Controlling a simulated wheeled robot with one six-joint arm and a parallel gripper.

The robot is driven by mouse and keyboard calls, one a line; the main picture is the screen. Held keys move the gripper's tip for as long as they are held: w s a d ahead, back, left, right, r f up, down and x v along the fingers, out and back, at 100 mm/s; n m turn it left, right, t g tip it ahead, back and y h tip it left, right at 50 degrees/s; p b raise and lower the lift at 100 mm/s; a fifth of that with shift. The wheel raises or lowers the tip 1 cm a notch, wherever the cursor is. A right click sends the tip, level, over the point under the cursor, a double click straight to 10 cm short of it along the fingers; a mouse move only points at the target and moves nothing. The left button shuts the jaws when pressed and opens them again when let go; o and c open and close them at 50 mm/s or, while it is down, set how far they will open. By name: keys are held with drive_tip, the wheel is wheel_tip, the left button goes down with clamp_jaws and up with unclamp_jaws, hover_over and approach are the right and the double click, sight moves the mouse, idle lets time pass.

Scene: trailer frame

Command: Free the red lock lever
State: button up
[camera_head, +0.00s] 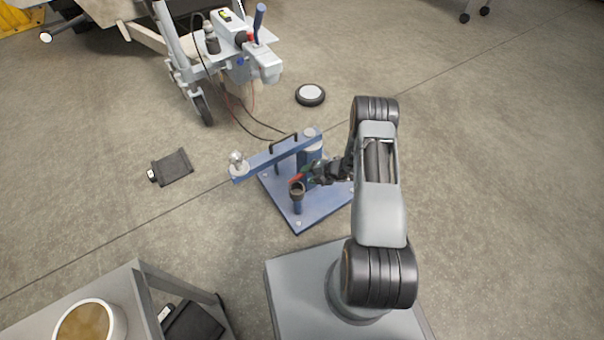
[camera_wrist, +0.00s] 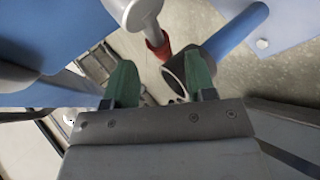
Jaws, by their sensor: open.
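The red lock lever shows as a small red piece (camera_head: 296,180) on the blue stand, just above a dark cup on a short post. In the wrist view the red part (camera_wrist: 161,45) sits at the end of a pale grey rod, beyond and between the fingertips. My gripper (camera_head: 312,172) is at the stand from the right, close to the lever. In the wrist view its green fingers (camera_wrist: 158,65) are apart, with nothing visibly clamped between them. Whether a finger touches the lever I cannot tell. The dark cup (camera_wrist: 174,82) lies near the right finger.
The blue stand has a flat base plate (camera_head: 318,207) and a raised blue bar (camera_head: 270,159) with a ball at its left end. A trailer hitch (camera_head: 238,50) stands behind. A dark box (camera_head: 171,167) and a round puck (camera_head: 310,94) lie on the floor. A table (camera_head: 95,290) is at lower left.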

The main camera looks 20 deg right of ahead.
drive_tip(key=p+v, duration=0.2)
drive_tip(key=v, duration=0.6)
drive_tip(key=shift+s+d+r, duration=0.2)
